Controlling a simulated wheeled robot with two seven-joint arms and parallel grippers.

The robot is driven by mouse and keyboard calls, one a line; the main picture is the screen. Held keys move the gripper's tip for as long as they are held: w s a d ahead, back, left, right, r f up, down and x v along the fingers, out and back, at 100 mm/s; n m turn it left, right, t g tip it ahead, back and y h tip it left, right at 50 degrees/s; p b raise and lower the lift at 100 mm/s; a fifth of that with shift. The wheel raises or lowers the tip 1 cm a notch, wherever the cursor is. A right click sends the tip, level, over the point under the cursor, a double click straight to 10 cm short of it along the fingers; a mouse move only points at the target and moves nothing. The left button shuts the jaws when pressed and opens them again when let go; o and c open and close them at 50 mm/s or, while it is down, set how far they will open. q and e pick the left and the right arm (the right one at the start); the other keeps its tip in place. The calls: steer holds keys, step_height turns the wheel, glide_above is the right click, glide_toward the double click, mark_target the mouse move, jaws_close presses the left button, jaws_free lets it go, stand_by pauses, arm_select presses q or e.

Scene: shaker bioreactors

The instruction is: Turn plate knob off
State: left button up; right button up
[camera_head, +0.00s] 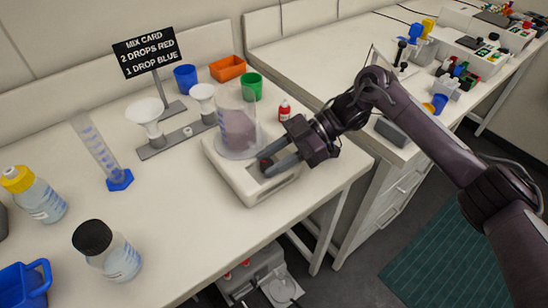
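The white stirring plate (233,172) stands near the right end of the bench, with a clear beaker (238,125) on top that holds a purplish content. A small dark red knob (265,163) is on the plate's front right part, partly hidden by my fingers. My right gripper (266,163) reaches in from the right with its two fingers apart, one on each side of the knob. I cannot tell whether the fingers press on it. My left gripper is not in view.
A red-capped bottle (284,111) stands just behind my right gripper. A funnel stand (178,140), a green cup (252,85) and an orange bin (227,68) are behind and left of the plate.

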steer(key=shift+o, duration=1.2)
steer(key=b+v, duration=0.1)
steer(key=v, duration=0.5)
steer(key=shift+d+f+b, duration=0.1)
steer(key=shift+b, duration=0.25)
steer(key=shift+v, duration=0.85)
